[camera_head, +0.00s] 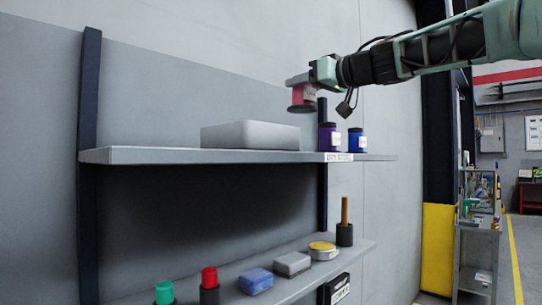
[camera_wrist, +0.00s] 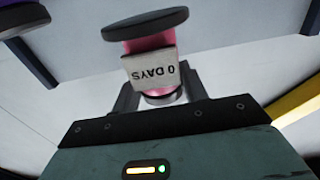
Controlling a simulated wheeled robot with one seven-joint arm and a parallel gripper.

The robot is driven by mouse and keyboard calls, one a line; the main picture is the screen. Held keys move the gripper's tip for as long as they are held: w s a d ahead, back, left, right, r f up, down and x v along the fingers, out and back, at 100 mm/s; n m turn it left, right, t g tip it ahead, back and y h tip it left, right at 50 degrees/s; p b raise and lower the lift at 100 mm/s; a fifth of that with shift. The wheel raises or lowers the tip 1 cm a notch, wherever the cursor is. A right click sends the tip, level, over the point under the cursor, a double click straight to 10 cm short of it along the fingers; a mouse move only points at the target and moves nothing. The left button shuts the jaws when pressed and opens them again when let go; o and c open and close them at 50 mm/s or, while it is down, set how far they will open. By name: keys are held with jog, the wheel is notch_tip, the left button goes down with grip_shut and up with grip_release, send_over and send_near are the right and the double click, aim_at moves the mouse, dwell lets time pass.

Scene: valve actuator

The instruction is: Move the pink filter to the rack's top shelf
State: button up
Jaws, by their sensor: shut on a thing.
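The pink filter (camera_head: 303,94) is a short cylinder with dark ends. My gripper (camera_head: 302,80) is shut on it and holds it in the air above the right part of the rack's top shelf (camera_head: 130,155). In the wrist view the pink filter (camera_wrist: 150,45) sits between the fingers of my gripper (camera_wrist: 160,95), with a pale label reading "0 DAYS" facing the camera upside down. A clear gap shows between the filter and the shelf in the head view.
On the top shelf stand a grey box (camera_head: 250,135), a purple jar (camera_head: 328,137) and a blue jar (camera_head: 356,140). A lower shelf (camera_head: 130,299) holds several small items. A dark rack post (camera_head: 322,108) rises close to the filter. Bare shelf shows at the left end.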

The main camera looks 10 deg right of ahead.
jog(key=shift+r+p, duration=0.3)
jog(key=shift+p, duration=0.05)
jog(key=shift+s, duration=0.15)
notch_tip(320, 180, down, 10)
jog(key=b, duration=0.4)
jog(key=shift+d, duration=0.1)
jog(key=shift+f, duration=0.25)
jog(key=o, duration=1)
jog(key=shift+o, duration=0.2)
